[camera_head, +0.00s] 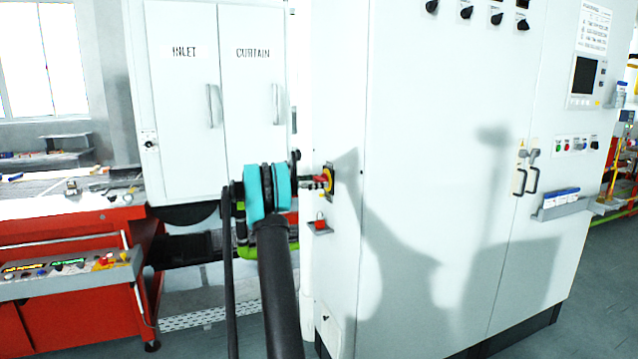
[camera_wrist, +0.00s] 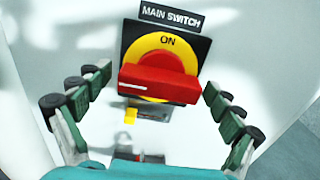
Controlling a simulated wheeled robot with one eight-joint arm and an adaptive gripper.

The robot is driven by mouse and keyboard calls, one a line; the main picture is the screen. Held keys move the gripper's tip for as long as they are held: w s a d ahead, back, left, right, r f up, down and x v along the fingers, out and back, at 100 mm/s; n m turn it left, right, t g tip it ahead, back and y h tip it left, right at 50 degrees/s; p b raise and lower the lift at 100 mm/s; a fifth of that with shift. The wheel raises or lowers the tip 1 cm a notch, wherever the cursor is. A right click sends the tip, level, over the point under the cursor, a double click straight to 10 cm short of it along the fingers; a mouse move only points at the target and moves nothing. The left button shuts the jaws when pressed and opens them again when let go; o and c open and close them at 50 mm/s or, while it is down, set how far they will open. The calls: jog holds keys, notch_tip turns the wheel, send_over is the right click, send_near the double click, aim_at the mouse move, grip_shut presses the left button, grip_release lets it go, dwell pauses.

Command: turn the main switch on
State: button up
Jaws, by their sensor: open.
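The main switch (camera_wrist: 160,76) fills the middle of the wrist view. It has a red handle bar across a yellow disc on a black plate, under a "MAIN SWITCH" label (camera_wrist: 171,14). "ON" is printed at the disc's top; the bar lies nearly crosswise, its white mark at the left end. In the head view the switch (camera_head: 329,180) sits on the cabinet's left side face. My gripper (camera_wrist: 158,85) is open, with one finger left and one right of the handle, apparently not touching it. In the head view my gripper (camera_head: 312,183) is close to the switch.
A yellow tab (camera_wrist: 130,116) and a metal piece lie just below the switch. The INLET and CURTAIN cabinet (camera_head: 208,60) stands left, a red workbench (camera_head: 80,240) farther left.

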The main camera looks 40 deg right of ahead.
jog(key=shift+c, duration=0.5)
jog(key=c, duration=1.1)
jog(key=shift+o, duration=0.2)
jog(key=shift+m, duration=0.4)
jog(key=m, duration=1.7)
jog(key=shift+m, duration=0.3)
